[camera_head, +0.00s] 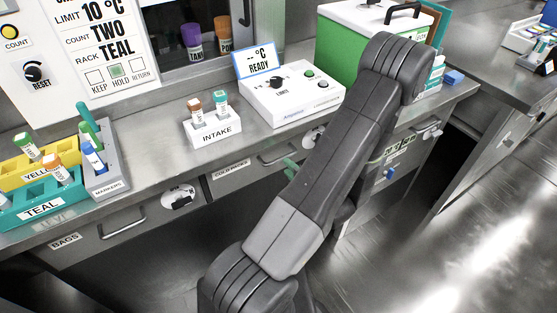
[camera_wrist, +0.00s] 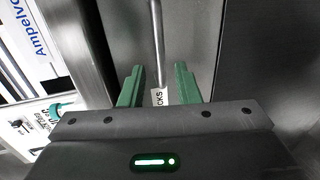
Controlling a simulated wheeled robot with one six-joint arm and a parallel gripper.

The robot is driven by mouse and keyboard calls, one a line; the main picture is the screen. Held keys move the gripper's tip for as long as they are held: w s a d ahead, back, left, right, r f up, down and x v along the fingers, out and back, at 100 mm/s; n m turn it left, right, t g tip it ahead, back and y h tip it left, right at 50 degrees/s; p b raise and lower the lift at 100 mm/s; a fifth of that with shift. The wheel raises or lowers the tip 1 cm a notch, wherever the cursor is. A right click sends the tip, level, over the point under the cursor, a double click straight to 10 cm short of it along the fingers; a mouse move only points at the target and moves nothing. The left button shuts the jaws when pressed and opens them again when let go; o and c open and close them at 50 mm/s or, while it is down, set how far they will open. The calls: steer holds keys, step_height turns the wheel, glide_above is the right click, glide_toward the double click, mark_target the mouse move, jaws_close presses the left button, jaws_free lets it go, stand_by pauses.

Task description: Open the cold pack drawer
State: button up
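The cold pack drawer (camera_head: 252,178) is a grey metal front under the counter, labelled "COLD PACKS" (camera_head: 231,170). It looks shut, flush with the counter front. Its bar handle (camera_head: 272,160) is partly hidden by my arm and gripper. In the wrist view the handle (camera_wrist: 157,45) runs down between my two green fingers, with part of the label (camera_wrist: 159,97) beside it. My gripper (camera_wrist: 158,72) is open, its fingers apart on either side of the handle with visible gaps. In the head view one green finger (camera_head: 290,164) shows near the handle; contact cannot be seen.
The bags drawer (camera_head: 85,240) with its own handle is to the left. On the counter above stand the intake rack (camera_head: 215,133), a white control box (camera_head: 290,100), the teal rack (camera_head: 45,208) and a green cooler (camera_head: 340,50). The floor before the drawers is open.

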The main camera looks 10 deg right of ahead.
mark_target(279, 160)
steer(key=x, duration=0.6)
steer(key=shift+w+a, duration=0.15)
steer(key=shift+w, duration=0.15)
steer(key=shift+c, duration=0.2)
jaws_close()
